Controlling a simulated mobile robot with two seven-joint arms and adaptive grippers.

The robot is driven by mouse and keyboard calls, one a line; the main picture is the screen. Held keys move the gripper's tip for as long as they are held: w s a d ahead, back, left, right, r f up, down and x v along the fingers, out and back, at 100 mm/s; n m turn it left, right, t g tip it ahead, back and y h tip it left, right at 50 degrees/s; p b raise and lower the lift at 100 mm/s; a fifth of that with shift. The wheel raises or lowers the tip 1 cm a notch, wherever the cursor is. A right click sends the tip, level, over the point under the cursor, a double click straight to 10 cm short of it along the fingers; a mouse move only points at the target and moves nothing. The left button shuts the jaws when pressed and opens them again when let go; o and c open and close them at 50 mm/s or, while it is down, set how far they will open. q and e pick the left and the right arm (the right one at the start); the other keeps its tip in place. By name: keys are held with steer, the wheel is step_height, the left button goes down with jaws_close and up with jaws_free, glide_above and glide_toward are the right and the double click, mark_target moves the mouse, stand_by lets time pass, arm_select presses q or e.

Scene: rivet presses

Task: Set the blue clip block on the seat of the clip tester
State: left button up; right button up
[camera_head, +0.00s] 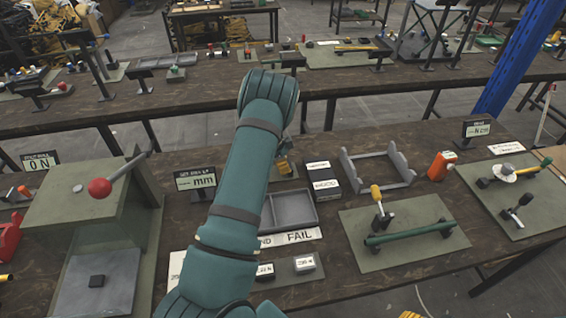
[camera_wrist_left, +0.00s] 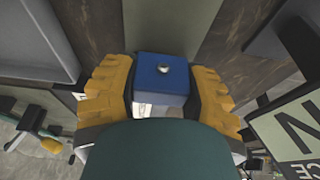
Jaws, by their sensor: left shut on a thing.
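The blue clip block (camera_wrist_left: 162,76), with a small silver button on top, sits between the two yellow fingers of my left gripper (camera_wrist_left: 163,95) in the left wrist view. The fingers are shut on its sides. In the head view the left gripper (camera_head: 285,166) shows only partly beyond my green forearm, low over the middle of the near bench, and the block is hidden there. Below the block in the wrist view is a grey-green strip (camera_wrist_left: 190,25); I cannot tell whether it belongs to the clip tester. The tester's seat is not clearly identifiable.
A grey tray (camera_head: 313,213) with a FAIL label lies close to the forearm. A grey bracket frame (camera_head: 374,180) and an orange object (camera_head: 441,165) stand right of it. A press with a red-knobbed lever (camera_head: 100,188) stands left. Display signs (camera_head: 195,180) stand nearby.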

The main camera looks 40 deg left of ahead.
arm_select(q)
steer(key=shift+s+f, duration=0.15)
steer(key=shift+f, duration=0.2)
steer(key=shift+d+f, duration=0.1)
steer(key=o, duration=0.9)
steer(key=shift+s+f, duration=0.1)
steer(key=shift+f, duration=0.05)
steer(key=shift+w+f, duration=0.1)
steer(key=shift+w, duration=0.15)
steer(key=shift+r, duration=0.85)
steer(key=p+v, duration=0.1)
steer(key=v, duration=1.1)
steer(key=shift+w, duration=0.1)
